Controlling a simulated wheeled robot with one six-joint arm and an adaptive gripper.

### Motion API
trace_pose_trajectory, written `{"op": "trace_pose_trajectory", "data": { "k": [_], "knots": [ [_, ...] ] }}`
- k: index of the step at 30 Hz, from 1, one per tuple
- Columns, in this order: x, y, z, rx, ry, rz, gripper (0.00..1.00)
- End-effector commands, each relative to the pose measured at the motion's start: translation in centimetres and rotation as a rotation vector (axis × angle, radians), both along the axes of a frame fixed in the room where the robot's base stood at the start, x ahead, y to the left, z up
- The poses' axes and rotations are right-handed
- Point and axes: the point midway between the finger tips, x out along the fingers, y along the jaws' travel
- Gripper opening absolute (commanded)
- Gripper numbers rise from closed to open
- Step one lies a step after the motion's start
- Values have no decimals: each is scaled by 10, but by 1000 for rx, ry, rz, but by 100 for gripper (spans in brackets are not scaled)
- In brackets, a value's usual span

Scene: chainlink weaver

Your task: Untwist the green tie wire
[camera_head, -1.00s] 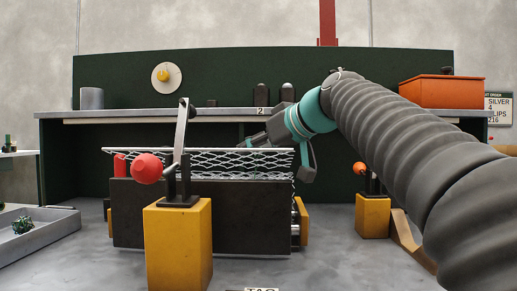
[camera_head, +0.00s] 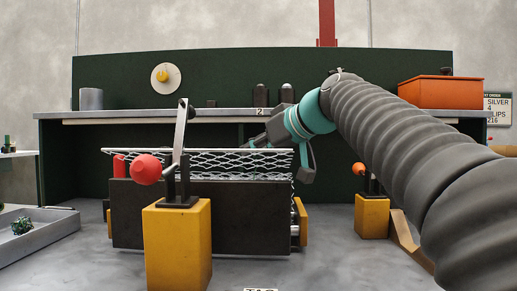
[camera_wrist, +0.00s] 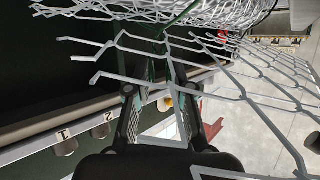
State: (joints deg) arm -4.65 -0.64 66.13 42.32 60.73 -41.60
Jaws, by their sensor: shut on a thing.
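The green tie wire (camera_wrist: 181,24) shows in the wrist view as a thin green strand. It runs down from the rolled mesh at the top through the loose mesh ends towards my gripper (camera_wrist: 160,88). My gripper is shut on the wire, with its fingers on either side below the mesh ends. The exact grip point is partly hidden by mesh strands. In the head view, my gripper (camera_head: 254,142) reaches from the right to behind the chain-link mesh (camera_head: 225,160). Its fingertips are largely hidden there, and I cannot make out the wire.
A dark block (camera_head: 225,220) stands below the mesh. A yellow post (camera_head: 178,245) carries a lever with a red knob (camera_head: 147,169) in front. A second yellow post (camera_head: 371,217) stands right. A grey tray (camera_head: 50,240) at left holds a green tangle (camera_head: 22,226).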

Motion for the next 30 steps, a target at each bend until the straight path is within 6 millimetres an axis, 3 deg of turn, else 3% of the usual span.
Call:
{"op": "trace_pose_trajectory", "data": {
  "k": [20, 30],
  "knots": [
    [1, 2, 2, 5, -2, 70, 0],
    [2, 1, 4, 5, 0, 257, 0]
  ]
}}
